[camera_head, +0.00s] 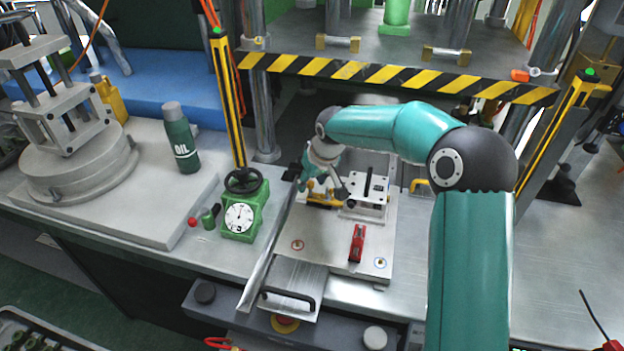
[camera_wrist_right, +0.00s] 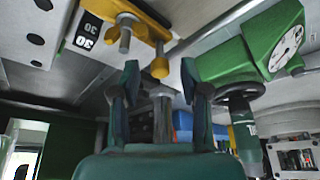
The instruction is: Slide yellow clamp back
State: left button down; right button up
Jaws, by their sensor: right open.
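The yellow clamp (camera_head: 322,196) sits at the back left of the grey mould plate (camera_head: 325,231) on the press bed, partly hidden by my right gripper. In the wrist view the yellow clamp (camera_wrist_right: 125,22) is a yellow bar with a metal bolt and a rounded yellow end. My right gripper (camera_head: 319,188) is over the clamp in the head view. In the wrist view my right gripper (camera_wrist_right: 161,85) is open, its two dark green fingers spread just below the clamp's rounded end. I cannot tell whether they touch it. My left gripper is not in view.
A red clamp (camera_head: 357,243) lies at the plate's front right. A green dial gauge (camera_head: 240,218) with a black handwheel stands left of the plate. A green oil bottle (camera_head: 181,140) stands farther left. A yellow-black striped press edge (camera_head: 385,76) hangs above the arm.

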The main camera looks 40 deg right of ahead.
grip_shut()
dwell(0.3)
